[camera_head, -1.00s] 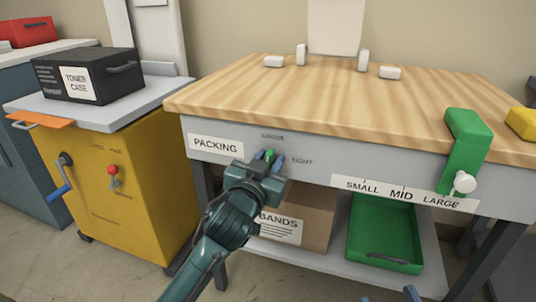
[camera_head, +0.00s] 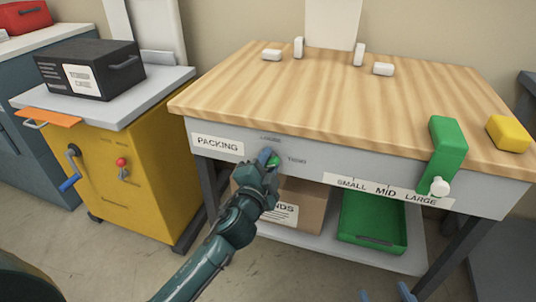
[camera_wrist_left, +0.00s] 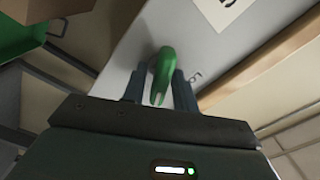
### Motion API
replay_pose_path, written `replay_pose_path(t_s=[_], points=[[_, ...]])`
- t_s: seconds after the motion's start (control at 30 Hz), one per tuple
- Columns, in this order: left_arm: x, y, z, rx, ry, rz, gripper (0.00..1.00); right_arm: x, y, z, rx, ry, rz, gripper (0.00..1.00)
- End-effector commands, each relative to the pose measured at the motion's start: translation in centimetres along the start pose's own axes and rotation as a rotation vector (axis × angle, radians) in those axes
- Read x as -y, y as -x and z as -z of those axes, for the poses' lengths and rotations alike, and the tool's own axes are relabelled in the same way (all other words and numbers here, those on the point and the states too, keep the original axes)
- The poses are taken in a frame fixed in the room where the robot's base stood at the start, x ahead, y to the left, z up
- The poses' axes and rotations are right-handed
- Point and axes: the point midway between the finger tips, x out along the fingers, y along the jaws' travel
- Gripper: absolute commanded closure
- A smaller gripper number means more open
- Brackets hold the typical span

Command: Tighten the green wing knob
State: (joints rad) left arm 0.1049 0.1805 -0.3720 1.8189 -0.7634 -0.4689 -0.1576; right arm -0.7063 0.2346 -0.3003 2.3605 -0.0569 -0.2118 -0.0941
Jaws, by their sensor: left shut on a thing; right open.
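The green wing knob (camera_head: 274,161) is on the grey front of the packing bench, between the printed words LOOSE above and TIGHT to its right. My left gripper (camera_head: 268,157) is shut on the knob, fingers on either side of it, and partly hides it. In the left wrist view the knob (camera_wrist_left: 164,72) stands between the two dark fingers (camera_wrist_left: 157,88), close to the panel. My right gripper (camera_head: 386,295) shows only its bluish fingertips at the bottom edge, apart and empty.
Below are a cardboard box (camera_head: 303,200) and a green tray (camera_head: 372,222). A yellow cabinet (camera_head: 130,185) stands left.

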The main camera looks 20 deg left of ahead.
Motion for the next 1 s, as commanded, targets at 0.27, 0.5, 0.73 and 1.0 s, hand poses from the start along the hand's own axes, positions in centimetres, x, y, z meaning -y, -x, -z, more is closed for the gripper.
replay_pose_path(t_s=[0.27, 0.5, 0.73, 1.0], points=[[0.04, -0.01, 0.1, 0.0, -0.244, 0.0, 0.94, -0.17, 0.55, 0.11, 0.102, -0.035, 0.008, 0.48], [-0.14, 0.0, 0.06, -0.002, -0.396, 0.0, 0.94, -0.09, 0.88, -0.06, 0.156, -0.053, 0.017, 0.48], [-0.26, -0.01, 0.01, -0.002, -0.478, 0.0, 0.94, -0.01, 1.06, -0.2, 0.184, -0.063, 0.023, 0.48], [-0.31, -0.01, -0.02, -0.002, -0.508, 0.001, 0.94, -0.02, 1.1, -0.16, 0.187, -0.067, 0.023, 0.48]])
